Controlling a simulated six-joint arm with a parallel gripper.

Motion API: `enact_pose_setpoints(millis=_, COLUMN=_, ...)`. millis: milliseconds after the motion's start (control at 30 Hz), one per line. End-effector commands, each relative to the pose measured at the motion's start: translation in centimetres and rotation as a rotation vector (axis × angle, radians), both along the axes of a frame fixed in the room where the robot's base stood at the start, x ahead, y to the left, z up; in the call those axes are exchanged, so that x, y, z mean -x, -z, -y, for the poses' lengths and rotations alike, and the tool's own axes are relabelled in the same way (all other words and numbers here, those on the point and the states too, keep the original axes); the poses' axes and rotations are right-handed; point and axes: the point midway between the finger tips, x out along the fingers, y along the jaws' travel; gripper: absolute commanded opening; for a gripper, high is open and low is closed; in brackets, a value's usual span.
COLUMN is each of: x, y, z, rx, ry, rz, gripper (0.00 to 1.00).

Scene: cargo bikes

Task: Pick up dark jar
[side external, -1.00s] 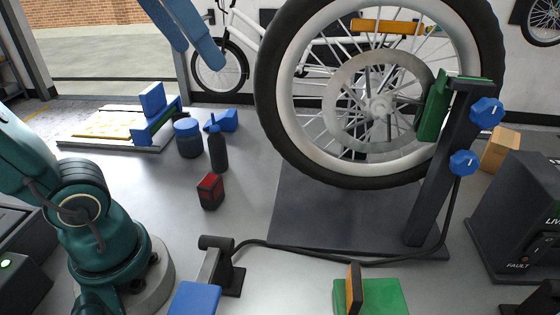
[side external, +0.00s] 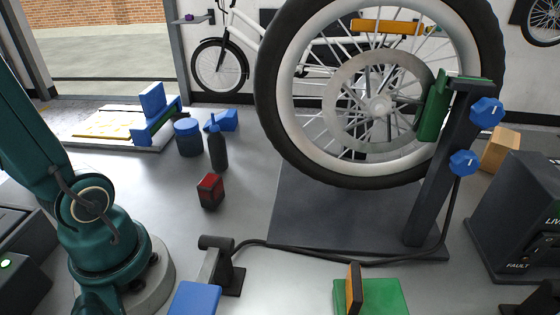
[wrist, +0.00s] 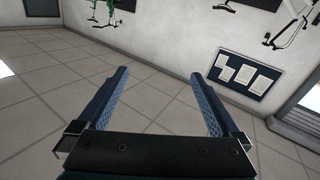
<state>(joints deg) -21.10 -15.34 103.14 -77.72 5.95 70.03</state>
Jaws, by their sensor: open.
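A dark jar with a blue lid (side external: 188,139) stands upright on the grey surface in the side view, left of the big wheel. A dark spray bottle with a blue top (side external: 218,146) stands just to its right. My gripper (wrist: 158,77) shows only in the wrist view, with its two blue fingers wide apart and nothing between them. The wrist view faces the floor and a wall, so the jar is not in it. In the side view my gripper is out of frame.
A red and black box (side external: 210,190) sits in front of the bottle. A blue block (side external: 226,120) lies behind it. A cable crosses the front.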

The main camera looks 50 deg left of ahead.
Motion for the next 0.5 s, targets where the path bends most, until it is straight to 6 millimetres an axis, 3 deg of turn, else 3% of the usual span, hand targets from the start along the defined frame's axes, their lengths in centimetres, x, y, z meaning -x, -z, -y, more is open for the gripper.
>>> enact_pose_setpoints(millis=33, x=0.5, y=1.1, z=-3.1, rx=0.017, ry=-0.113, rz=-0.015, gripper=1.0)
enact_pose_setpoints(millis=100, x=1.5, y=2.5, z=-6.6, rx=0.036, ry=-0.246, rz=-0.043, gripper=1.0)
enact_pose_setpoints(millis=200, x=3.3, y=4.7, z=-10.3, rx=0.06, ry=-0.4, rz=-0.099, gripper=1.0)
enact_pose_setpoints(millis=300, x=5.2, y=7.0, z=-13.1, rx=0.085, ry=-0.529, rz=-0.166, gripper=1.0)
enact_pose_setpoints(millis=500, x=9.4, y=11.5, z=-16.8, rx=0.138, ry=-0.736, rz=-0.32, gripper=1.0)
